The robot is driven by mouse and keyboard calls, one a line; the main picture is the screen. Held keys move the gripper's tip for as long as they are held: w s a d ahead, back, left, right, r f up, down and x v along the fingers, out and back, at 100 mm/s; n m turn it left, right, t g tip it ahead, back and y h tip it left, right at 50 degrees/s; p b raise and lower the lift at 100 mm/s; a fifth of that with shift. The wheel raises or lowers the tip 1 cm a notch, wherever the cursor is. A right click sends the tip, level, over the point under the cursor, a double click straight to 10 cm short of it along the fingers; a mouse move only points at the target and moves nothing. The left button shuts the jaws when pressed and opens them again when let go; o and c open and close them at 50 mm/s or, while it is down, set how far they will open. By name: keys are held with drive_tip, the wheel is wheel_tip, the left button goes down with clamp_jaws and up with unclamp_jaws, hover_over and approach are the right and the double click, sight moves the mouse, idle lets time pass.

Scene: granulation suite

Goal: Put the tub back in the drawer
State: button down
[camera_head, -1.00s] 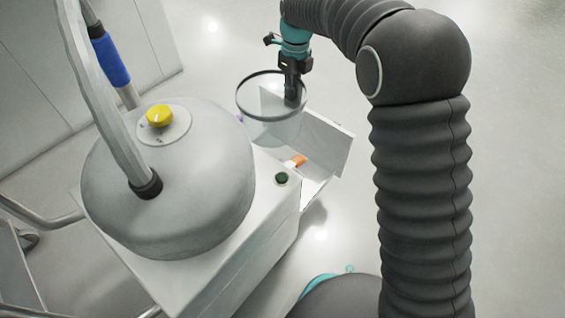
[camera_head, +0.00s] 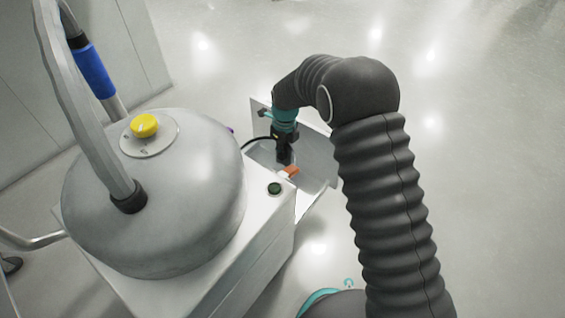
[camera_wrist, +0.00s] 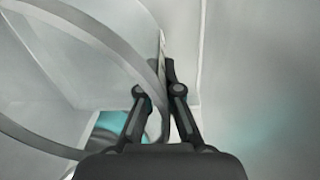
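The clear tub (camera_head: 262,154) with a dark rim is down inside the open drawer (camera_head: 312,190) of the white cabinet, at its far left end. Most of the tub is hidden behind the cabinet edge and my gripper. My gripper (camera_head: 284,160) points down into the drawer and is shut on the tub's wall. In the wrist view, the tub (camera_wrist: 75,60) fills the left side, and its wall runs between my fingers (camera_wrist: 159,92). I cannot tell whether the tub touches the drawer floor.
An orange-and-white item (camera_head: 291,171) lies in the drawer beside my gripper. The cabinet carries a large grey dome (camera_head: 155,205) with a yellow knob (camera_head: 144,125), and a green button (camera_head: 274,188) near the drawer. Clear floor lies to the right.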

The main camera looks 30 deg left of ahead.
sight(282, 166)
drive_tip(key=shift+f, duration=2.3)
drive_tip(key=shift+f+b, duration=0.2)
drive_tip(key=shift+b, duration=0.15)
drive_tip(key=c, duration=1.3)
unclamp_jaws()
drive_tip(key=r, duration=0.4)
drive_tip(key=r+p, duration=0.1)
drive_tip(key=r, duration=0.3)
drive_tip(key=r+p, duration=0.1)
drive_tip(key=r, duration=0.3)
drive_tip(key=shift+w+d+r, duration=0.1)
drive_tip(key=shift+w+r, duration=0.05)
drive_tip(key=shift+w, duration=0.2)
